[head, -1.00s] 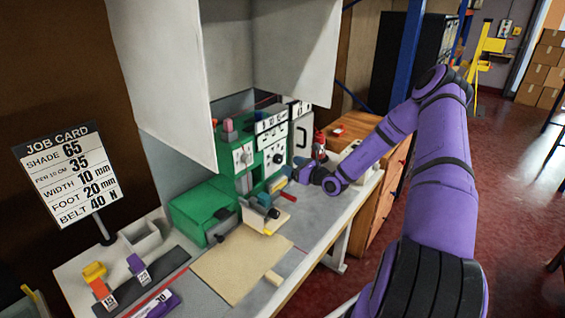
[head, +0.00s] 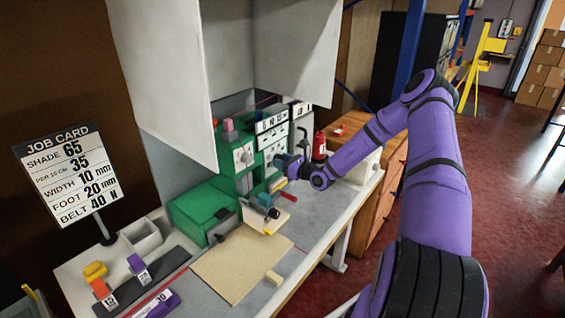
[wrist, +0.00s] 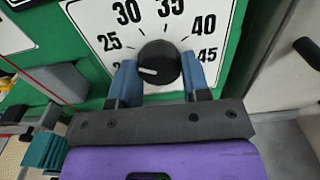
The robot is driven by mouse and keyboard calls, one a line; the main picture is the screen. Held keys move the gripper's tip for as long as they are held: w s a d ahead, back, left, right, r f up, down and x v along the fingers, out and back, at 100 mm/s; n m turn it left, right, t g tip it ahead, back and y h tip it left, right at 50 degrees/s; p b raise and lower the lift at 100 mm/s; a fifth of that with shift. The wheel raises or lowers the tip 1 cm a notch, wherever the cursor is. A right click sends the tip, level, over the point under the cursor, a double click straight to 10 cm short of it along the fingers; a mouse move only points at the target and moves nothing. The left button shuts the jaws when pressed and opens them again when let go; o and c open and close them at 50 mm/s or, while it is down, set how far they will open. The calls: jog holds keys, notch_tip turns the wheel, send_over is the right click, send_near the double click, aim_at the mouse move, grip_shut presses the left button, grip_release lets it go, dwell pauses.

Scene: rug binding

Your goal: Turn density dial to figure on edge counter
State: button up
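The dial is a black knob (wrist: 160,66) with a white pointer mark, on a white scale plate (wrist: 105,30) reading 25, 30, 35, 40 and 45. The mark points left, below 25, toward a number partly hidden by a finger. My gripper (wrist: 160,80) is open, with one blue finger on each side of the knob; firm contact cannot be told. In the head view my gripper (head: 282,163) is at the green machine's (head: 243,152) front and hides the dial. A white strip with black figures (head: 271,121), possibly the counter, tops the machine; its figures are too small to read.
A job card (head: 65,175) at left reads shade 65, per 10 cm 35, width 10 mm, foot 20 mm, belt 40 N. A red extinguisher-like bottle (head: 319,146) stands close behind my wrist. A tan board (head: 235,265) lies on the bench front.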

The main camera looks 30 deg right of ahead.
jog(key=shift+m, duration=3.8)
jog(key=o, duration=0.9)
jog(key=shift+s, duration=0.1)
jog(key=v, duration=1)
jog(key=shift+s+d, duration=0.1)
jog(key=shift+s, duration=0.2)
